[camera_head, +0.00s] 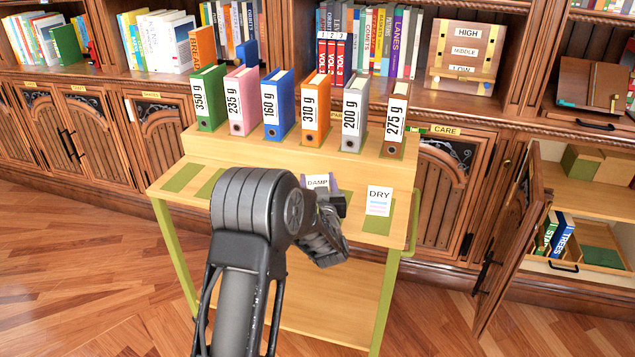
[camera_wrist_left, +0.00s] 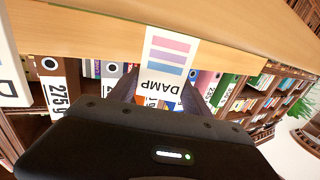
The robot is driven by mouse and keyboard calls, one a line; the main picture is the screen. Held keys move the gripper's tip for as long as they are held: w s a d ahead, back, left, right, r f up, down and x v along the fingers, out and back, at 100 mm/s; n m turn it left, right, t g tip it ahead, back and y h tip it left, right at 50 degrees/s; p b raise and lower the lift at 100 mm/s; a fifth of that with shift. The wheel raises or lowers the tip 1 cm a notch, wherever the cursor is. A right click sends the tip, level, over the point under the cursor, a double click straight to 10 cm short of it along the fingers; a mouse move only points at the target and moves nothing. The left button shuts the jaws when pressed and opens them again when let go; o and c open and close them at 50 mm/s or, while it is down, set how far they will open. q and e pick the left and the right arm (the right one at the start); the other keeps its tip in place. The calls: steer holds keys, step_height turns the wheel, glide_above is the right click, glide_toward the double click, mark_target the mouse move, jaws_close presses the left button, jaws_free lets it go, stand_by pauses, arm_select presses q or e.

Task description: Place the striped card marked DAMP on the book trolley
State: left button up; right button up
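The white card marked DAMP (camera_head: 318,181) is at the trolley's front ledge, partly hidden behind my left gripper (camera_head: 320,188). In the left wrist view the DAMP card (camera_wrist_left: 166,58) shows upside down, with pink, purple and blue stripes. The two fingers sit against its side edges, near the lettered end. Whether its far end touches the ledge I cannot tell. The wooden book trolley (camera_head: 240,150) has green legs and a raised back step. My right gripper is not in view.
A striped DRY card (camera_head: 379,200) stands on a green pad right of the DAMP card. Several weight-marked binders, including the green 350 g one (camera_head: 208,98), line the back step. Bare green pads (camera_head: 183,177) lie at left. An open cabinet door (camera_head: 513,245) juts out at right.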

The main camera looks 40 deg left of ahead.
arm_select(q)
steer(key=o, duration=0.3)
steer(key=shift+o, duration=0.2)
steer(key=shift+r, duration=0.1)
steer(key=shift+r, duration=0.1)
steer(key=v, duration=1.2)
